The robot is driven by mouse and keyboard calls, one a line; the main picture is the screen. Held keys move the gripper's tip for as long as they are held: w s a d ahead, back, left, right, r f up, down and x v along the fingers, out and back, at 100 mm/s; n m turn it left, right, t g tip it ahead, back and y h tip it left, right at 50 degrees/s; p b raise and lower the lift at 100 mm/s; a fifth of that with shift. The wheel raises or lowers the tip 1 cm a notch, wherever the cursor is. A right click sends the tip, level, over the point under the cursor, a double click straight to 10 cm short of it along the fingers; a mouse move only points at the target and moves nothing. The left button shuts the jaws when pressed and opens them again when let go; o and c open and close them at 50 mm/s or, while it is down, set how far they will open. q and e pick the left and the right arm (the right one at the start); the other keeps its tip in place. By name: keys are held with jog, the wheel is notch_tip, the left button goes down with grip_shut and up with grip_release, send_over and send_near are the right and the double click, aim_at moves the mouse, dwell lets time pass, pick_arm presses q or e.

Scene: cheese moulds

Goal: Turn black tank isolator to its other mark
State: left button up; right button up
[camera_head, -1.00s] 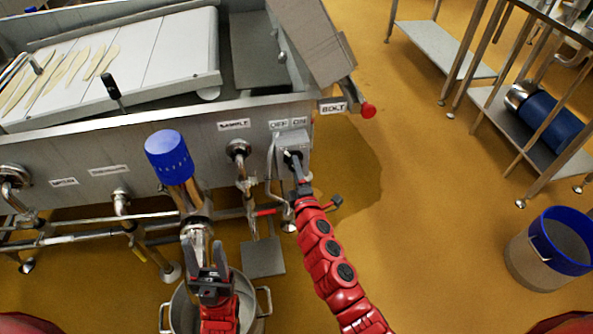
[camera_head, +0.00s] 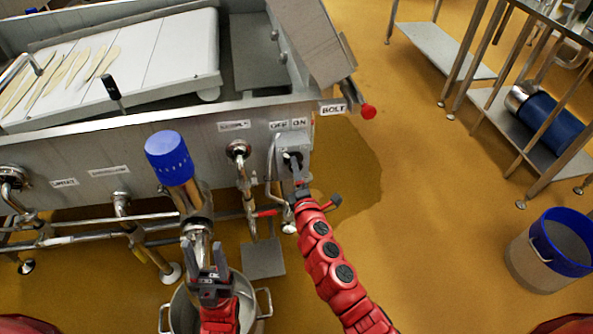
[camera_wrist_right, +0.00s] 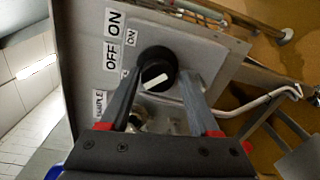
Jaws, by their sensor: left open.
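The black tank isolator (camera_head: 292,160) is a round knob on a grey box at the vat's right front corner, below the OFF and ON labels (camera_head: 289,123). In the right wrist view the knob (camera_wrist_right: 157,64) shows a white pointer bar lying aslant on its face, with small labels beside it. My right gripper (camera_wrist_right: 164,78) is open, its fingers on either side of the knob's near part; contact cannot be told. In the head view my right gripper (camera_head: 300,187) is just below the knob. My left gripper (camera_head: 206,258) is open, in front of a steel pipe.
A blue-capped steel cylinder (camera_head: 170,158) stands above my left gripper, with a steel pot (camera_head: 183,312) below. A red-handled valve (camera_head: 266,213) and pipes are left of my right arm. A blue-rimmed bucket (camera_head: 535,262) stands at right; floor between is clear.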

jog(key=shift+o, duration=1.1)
jog(key=shift+r, duration=0.1)
jog(key=f+v, duration=0.1)
jog(key=v, duration=1.6)
jog(key=shift+s+r, duration=0.2)
jog(key=shift+r, duration=0.15)
